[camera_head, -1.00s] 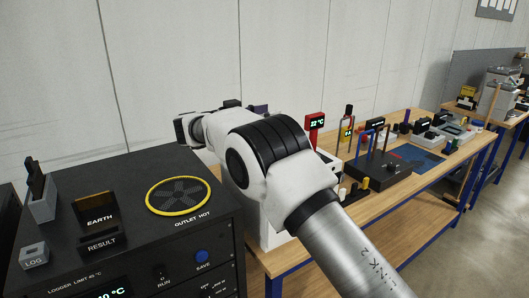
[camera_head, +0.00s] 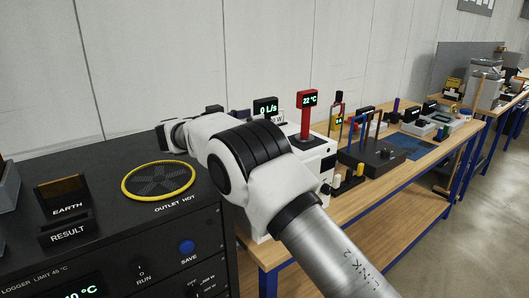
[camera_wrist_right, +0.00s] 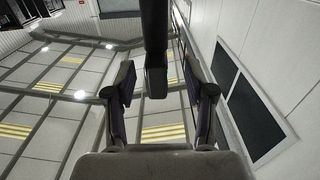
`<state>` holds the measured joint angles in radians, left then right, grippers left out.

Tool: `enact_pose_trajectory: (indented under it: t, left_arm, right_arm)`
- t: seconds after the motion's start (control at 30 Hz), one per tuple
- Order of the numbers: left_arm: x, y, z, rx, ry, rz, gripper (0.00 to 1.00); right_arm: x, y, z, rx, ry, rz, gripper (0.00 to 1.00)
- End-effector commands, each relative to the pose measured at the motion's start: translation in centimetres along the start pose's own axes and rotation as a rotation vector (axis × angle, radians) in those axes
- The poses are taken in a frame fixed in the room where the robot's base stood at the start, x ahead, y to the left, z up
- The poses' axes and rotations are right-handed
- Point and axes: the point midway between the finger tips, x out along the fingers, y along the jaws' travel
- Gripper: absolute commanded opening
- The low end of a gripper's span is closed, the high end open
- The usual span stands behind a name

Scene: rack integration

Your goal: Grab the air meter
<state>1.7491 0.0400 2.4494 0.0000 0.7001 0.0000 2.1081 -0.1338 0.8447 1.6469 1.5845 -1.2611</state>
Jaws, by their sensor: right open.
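The air meter (camera_head: 265,107), a dark display reading "0 L/s", shows just behind my right arm, left of the red 22 °C meter. Its lower part is hidden by the arm. My right gripper is mostly hidden behind my wrist in the head view. In the right wrist view, my right gripper (camera_wrist_right: 159,88) is open, one finger on each side. A dark upright bar (camera_wrist_right: 156,45) reaches down between the fingers, with a gap on both sides; I cannot tell for certain that it is the meter's handle. My left gripper is not in view.
A black logger cabinet (camera_head: 115,235) with a yellow-ringed outlet (camera_head: 158,180) stands at the left. The red 22 °C meter (camera_head: 307,115) stands close by on a white unit. A wooden bench (camera_head: 385,195) with several instruments runs right. The wall is behind.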

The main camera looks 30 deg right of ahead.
Motion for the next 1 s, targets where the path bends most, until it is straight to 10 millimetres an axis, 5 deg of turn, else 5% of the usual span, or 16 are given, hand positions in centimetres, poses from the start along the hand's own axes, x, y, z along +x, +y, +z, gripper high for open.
enact_pose_trajectory:
  t: [0.5,0.73,0.9,1.0]
  left_arm:
    - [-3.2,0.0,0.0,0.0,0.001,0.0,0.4]
    - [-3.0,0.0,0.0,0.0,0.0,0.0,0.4]
    - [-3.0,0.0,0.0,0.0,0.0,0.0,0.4]
    - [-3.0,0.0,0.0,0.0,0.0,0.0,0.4]
  right_arm:
    - [7.3,-0.2,-0.1,-0.001,-0.001,0.002,0.54]
    - [7.7,-0.2,0.2,0.001,0.0,0.0,0.54]
    - [7.7,-0.2,0.2,0.001,0.0,0.0,0.0]
    - [7.7,-0.2,0.2,0.001,0.0,0.0,0.0]
